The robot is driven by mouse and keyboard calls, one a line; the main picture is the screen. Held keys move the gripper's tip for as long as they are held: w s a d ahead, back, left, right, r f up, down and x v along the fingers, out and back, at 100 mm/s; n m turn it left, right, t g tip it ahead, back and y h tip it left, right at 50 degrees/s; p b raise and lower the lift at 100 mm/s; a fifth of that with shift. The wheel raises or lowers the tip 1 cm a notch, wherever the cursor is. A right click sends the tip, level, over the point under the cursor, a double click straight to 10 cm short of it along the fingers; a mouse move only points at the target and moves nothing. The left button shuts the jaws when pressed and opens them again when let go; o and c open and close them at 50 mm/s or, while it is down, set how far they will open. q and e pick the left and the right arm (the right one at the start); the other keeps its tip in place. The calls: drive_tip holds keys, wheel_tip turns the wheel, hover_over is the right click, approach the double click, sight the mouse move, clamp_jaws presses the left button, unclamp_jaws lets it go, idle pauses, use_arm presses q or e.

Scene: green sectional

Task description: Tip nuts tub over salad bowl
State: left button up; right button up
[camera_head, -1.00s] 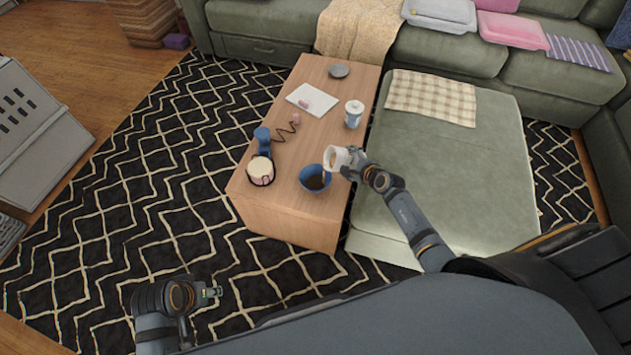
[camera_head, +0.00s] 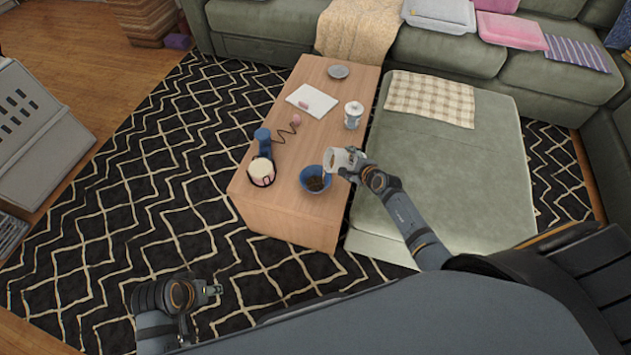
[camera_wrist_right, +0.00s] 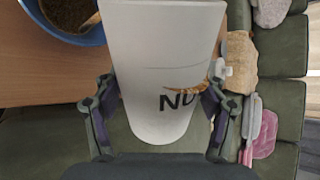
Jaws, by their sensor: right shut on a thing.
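The nuts tub (camera_head: 338,158) is white, with the dark letters "NU" and a brown mark on its side in the right wrist view (camera_wrist_right: 165,60). My right gripper (camera_head: 354,164) is shut on the tub, with a finger on each side in the wrist view (camera_wrist_right: 156,108). The blue salad bowl (camera_head: 306,173) stands on the wooden table with dark brown contents; part of it shows in the wrist view (camera_wrist_right: 93,39). My left gripper (camera_head: 212,290) is low over the rug, away from the table; its jaws are too small to judge.
On the table (camera_head: 290,215) are a cream-topped round container (camera_head: 262,169), a blue object (camera_head: 263,136), a white pad (camera_head: 312,100), a white lidded cup (camera_head: 353,116) and a grey disc (camera_head: 339,71). A green sofa section (camera_head: 440,170) stands to the right.

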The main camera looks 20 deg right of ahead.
drive_tip(key=shift+r, duration=0.15)
idle(0.3)
drive_tip(key=shift+r+p, duration=0.1)
drive_tip(key=shift+p, duration=0.4)
drive_tip(key=shift+r+p, duration=0.1)
drive_tip(key=shift+p, duration=0.35)
idle(0.5)
drive_tip(key=shift+r+n+h+p, duration=0.15)
drive_tip(key=shift+n+h+p, duration=0.15)
drive_tip(key=shift+p, duration=0.2)
drive_tip(key=shift+a+r+p, duration=0.1)
drive_tip(key=shift+p, duration=0.4)
idle(0.4)
